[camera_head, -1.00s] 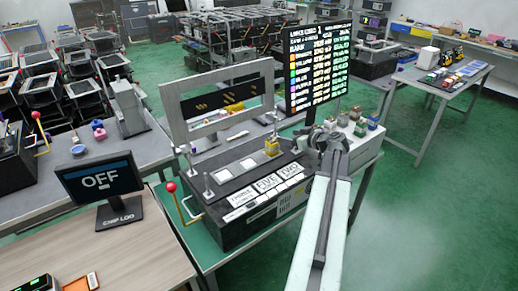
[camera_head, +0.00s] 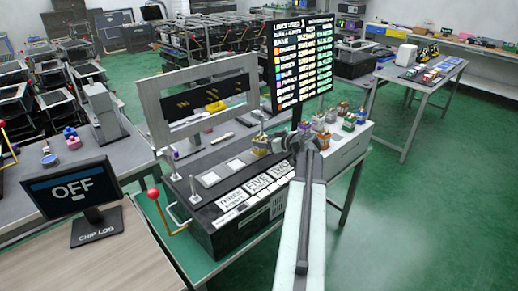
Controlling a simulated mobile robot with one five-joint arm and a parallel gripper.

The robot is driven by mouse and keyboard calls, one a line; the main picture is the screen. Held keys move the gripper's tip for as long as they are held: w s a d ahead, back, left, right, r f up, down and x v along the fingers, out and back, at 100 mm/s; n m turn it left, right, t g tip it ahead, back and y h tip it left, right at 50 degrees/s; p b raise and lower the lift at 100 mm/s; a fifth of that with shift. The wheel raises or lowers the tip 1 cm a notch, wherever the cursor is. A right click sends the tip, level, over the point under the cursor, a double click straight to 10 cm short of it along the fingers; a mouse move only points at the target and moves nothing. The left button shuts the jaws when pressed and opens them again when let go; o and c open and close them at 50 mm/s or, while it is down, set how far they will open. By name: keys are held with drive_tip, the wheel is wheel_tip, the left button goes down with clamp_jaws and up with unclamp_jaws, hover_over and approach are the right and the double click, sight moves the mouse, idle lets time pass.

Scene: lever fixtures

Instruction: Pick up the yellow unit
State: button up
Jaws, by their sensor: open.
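My arm reaches up from the bottom of the view and covers part of the box's front right.
Several coloured units (camera_head: 349,123) stand on the white surface to the right. A grey frame (camera_head: 200,97) rises behind the box, and a black score screen (camera_head: 302,62) stands behind my gripper. A red-knobbed lever (camera_head: 153,194) and an OFF monitor (camera_head: 75,190) are at left.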

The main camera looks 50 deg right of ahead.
sight(259, 138)
drive_tip(key=b+x, duration=0.1)
drive_tip(key=x, duration=0.3)
drive_tip(key=shift+f, duration=0.2)
drive_tip(key=shift+s+r, duration=0.1)
clamp_jaws()
drive_tip(key=shift+r+p, duration=0.55)
drive_tip(key=shift+p, duration=0.05)
wheel_tip(259, 138, up, 3)
drive_tip(key=p, duration=0.3)
drive_tip(key=shift+r, duration=0.1)
drive_tip(key=s+a, duration=0.2)
drive_tip(key=s, duration=0.5)
drive_tip(key=s+a, duration=0.3)
drive_tip(key=s, duration=0.5)
drive_tip(key=shift+r+p, duration=0.35)
drive_tip(key=shift+p, duration=0.05)
